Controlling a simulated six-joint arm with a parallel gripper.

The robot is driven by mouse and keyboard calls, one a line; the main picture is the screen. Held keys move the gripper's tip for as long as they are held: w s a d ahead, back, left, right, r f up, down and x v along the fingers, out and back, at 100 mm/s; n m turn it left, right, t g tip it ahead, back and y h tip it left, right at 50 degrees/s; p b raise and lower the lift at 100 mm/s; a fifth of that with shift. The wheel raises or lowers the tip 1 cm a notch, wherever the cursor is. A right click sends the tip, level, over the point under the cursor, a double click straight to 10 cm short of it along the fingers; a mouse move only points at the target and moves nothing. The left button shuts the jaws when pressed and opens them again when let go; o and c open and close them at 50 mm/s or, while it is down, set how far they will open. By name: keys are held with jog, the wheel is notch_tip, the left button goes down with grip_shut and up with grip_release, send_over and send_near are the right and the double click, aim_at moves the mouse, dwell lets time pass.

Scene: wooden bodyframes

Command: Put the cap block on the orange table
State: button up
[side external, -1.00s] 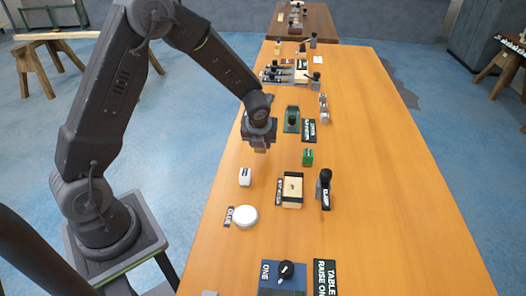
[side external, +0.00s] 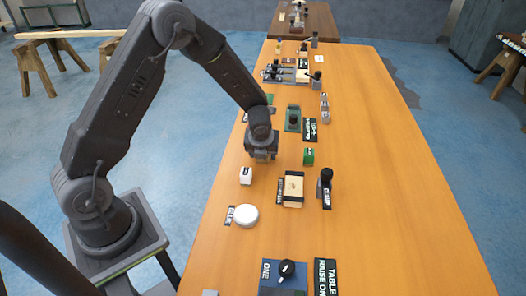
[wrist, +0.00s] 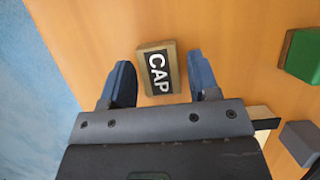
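The cap block (wrist: 158,70) is a small wooden block with a black "CAP" label, lying on the orange table (side external: 390,170). My gripper (wrist: 160,78) is open in the wrist view, with its blue fingers on either side of the block and a visible gap on both sides. In the side external view my gripper (side external: 262,154) is low over the table's left part and hides the block. I cannot tell whether the fingertips are down at the block's level.
A wooden box (side external: 293,187), a black-handled clamp (side external: 325,185) and a white round button (side external: 245,215) are nearer the camera. The table's right side is clear.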

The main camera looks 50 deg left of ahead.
jog(key=shift+o, duration=0.5)
jog(key=shift+r, duration=0.1)
jog(key=shift+r, duration=0.25)
jog(key=s+d+r+n, duration=0.2)
jog(key=s+r+n, duration=0.15)
jog(key=r, duration=0.55)
jog(key=s+d+r+n, duration=0.3)
jog(key=s+r, duration=0.1)
jog(key=r, duration=0.5)
jog(key=s+d+r+n+t+h, duration=0.1)
jog(key=s+r+n, duration=0.3)
jog(key=s+n, duration=0.4)
jog(key=s+d+r+n+t+h, duration=0.1)
jog(key=s+d+r+n, duration=0.3)
jog(key=s+n, duration=0.5)
jog(key=n+h, duration=0.1)
jog(key=n, duration=0.2)
jog(key=shift+s+d+r, duration=0.15)
jog(key=shift+s+d, duration=0.15)
